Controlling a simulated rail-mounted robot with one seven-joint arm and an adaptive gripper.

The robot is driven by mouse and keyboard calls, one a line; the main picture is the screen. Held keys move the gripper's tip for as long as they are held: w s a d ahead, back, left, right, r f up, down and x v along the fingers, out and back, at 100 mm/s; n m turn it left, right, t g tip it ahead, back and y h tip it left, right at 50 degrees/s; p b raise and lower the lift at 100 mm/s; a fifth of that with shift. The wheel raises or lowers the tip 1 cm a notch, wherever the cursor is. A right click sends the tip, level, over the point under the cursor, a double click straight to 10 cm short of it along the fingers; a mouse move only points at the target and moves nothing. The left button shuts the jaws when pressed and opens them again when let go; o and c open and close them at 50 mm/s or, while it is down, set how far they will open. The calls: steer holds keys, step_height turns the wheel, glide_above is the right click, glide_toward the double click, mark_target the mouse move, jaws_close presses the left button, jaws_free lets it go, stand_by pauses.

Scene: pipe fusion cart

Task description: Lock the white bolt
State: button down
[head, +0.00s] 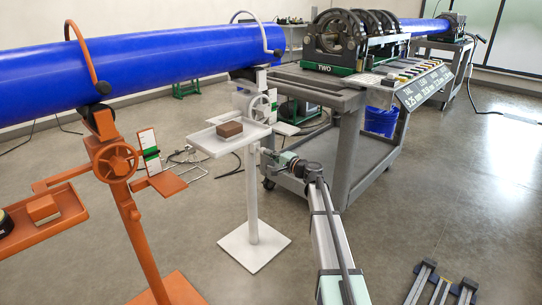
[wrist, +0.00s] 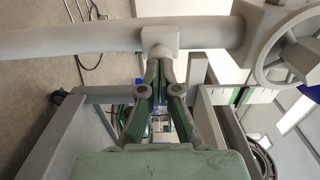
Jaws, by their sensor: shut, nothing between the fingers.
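The white stand (head: 252,190) holds up the blue pipe (head: 140,72), with a white hoop (head: 258,18) over the pipe. Its white handwheel (head: 262,106) also shows at the upper right of the wrist view (wrist: 268,45). A white bar (wrist: 70,42) crosses the top of the wrist view and carries a short white block (wrist: 160,36). I cannot tell for sure which part is the white bolt. My gripper (wrist: 160,62) is shut, its fingertips right at the underside of this block; contact is unclear. In the head view my gripper (head: 268,156) is small, just right of the stand's post.
An orange stand (head: 118,170) with its own wheel and tray is at the left. A white tray (head: 205,140) holds a brown block (head: 229,129). A grey cart (head: 345,105) with a pipe fusion machine stands close on the right.

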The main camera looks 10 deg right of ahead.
steer(key=p+v, duration=0.2)
steer(key=v, duration=1.2)
